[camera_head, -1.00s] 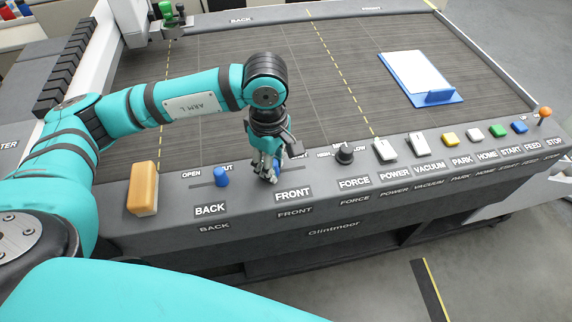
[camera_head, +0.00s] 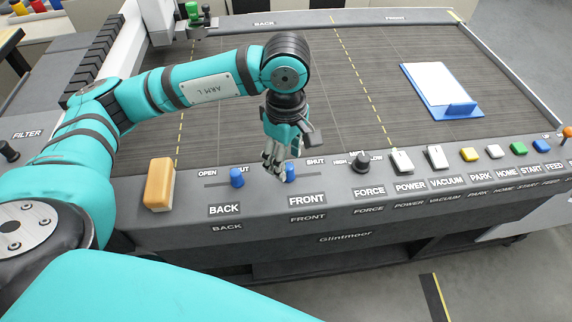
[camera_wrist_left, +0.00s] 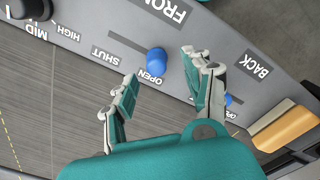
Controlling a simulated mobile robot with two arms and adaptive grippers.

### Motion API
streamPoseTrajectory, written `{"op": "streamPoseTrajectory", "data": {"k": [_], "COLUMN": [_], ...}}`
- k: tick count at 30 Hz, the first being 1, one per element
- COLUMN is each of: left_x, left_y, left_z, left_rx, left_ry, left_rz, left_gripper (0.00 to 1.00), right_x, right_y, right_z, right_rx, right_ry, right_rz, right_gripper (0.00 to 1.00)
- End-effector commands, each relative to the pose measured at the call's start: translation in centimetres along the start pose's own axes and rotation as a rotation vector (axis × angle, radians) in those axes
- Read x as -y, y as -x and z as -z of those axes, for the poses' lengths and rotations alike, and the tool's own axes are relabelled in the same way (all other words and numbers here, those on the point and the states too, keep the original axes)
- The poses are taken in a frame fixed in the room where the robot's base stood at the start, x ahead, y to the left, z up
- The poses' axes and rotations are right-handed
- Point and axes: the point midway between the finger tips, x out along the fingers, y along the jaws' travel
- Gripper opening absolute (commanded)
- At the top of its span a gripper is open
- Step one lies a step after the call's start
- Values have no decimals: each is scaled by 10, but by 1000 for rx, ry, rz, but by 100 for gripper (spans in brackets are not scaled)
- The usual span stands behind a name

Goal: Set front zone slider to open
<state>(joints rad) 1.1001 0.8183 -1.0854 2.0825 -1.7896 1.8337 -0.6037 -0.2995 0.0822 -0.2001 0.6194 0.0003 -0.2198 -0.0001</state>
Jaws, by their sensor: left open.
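The front zone slider has a blue knob (camera_head: 291,172) above the FRONT label (camera_head: 307,200) on the grey console. In the left wrist view the knob (camera_wrist_left: 156,62) sits beside the OPEN label (camera_wrist_left: 151,78), with bare slot stretching toward the SHUT label (camera_wrist_left: 106,56). My left gripper (camera_head: 274,168) is at the knob's left in the head view, hiding the front OPEN label there. In the left wrist view its fingers (camera_wrist_left: 160,72) are apart and empty, with the knob beyond the gap, seemingly untouched. My right gripper is not in view.
The back slider's blue knob (camera_head: 237,177) stands left of my gripper, near its SHUT label. A wooden block (camera_head: 160,184) lies farther left. A black force knob (camera_head: 361,161) and several switches and buttons line the right. A blue clipboard (camera_head: 480,113) lies on the bed.

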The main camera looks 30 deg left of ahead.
Motion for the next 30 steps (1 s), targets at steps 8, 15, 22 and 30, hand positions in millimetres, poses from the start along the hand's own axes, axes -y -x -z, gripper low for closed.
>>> {"op": "streamPoseTrajectory", "data": {"k": [8, 15, 22, 30], "left_x": [0, 1, 1, 1], "left_y": [58, 79, 81, 81], "left_z": [0, 1, 1, 1], "left_rx": [-1, 0, -1, 0], "left_ry": [-1, 0, 0, 0], "left_rz": [-4, 0, 0, 0], "left_gripper": [51, 51, 51, 51], "right_x": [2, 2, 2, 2], "right_y": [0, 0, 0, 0], "right_z": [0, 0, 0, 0], "right_rx": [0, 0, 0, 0], "right_ry": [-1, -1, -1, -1], "right_rz": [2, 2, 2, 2], "right_gripper": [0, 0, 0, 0]}}
